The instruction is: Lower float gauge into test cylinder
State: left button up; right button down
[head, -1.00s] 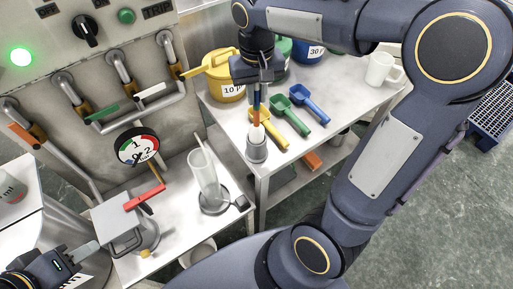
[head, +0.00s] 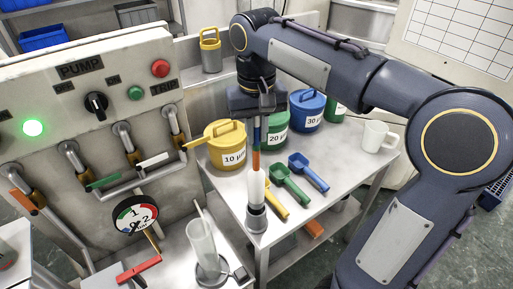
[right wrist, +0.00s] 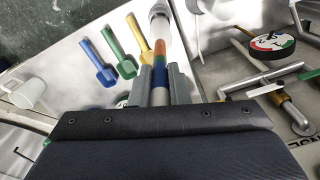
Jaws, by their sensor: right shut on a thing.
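The float gauge (head: 257,183) has a white body and a thin stem banded in orange, green and blue. My right gripper (head: 257,112) is shut on its stem from above. The gauge hangs about upright over a grey cup-shaped holder (head: 257,221) at the bench's front corner; I cannot tell whether its lower end is still inside. In the right wrist view the stem (right wrist: 160,68) lies between the two fingers (right wrist: 160,80). The clear test cylinder (head: 202,243) stands to the left of the holder, on the lower bench, slightly tilted in the picture. My left gripper is not in view.
Yellow (head: 226,148), green and blue tubs, several coloured scoops (head: 290,183) and a white mug (head: 377,136) stand on the right bench. The pump panel (head: 85,85), its pipes and a round dial (head: 135,214) are at the left, close to the cylinder.

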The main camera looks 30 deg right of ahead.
notch_tip(320, 180, up, 7)
jog(key=shift+f+p, duration=0.1)
jog(key=shift+p, duration=0.3)
jog(key=shift+a+r, duration=0.2)
jog(key=shift+r, duration=0.1)
jog(key=a+r+p, duration=0.3)
jog(key=a+p, duration=0.2)
jog(key=a, duration=0.1)
jog(key=w+a+f+b, duration=0.1)
jog(key=a+f, duration=0.6)
jog(key=a, duration=0.4)
jog(key=shift+w+b, duration=0.3)
jog(key=shift+b, duration=0.1)
jog(key=shift+f, duration=0.1)
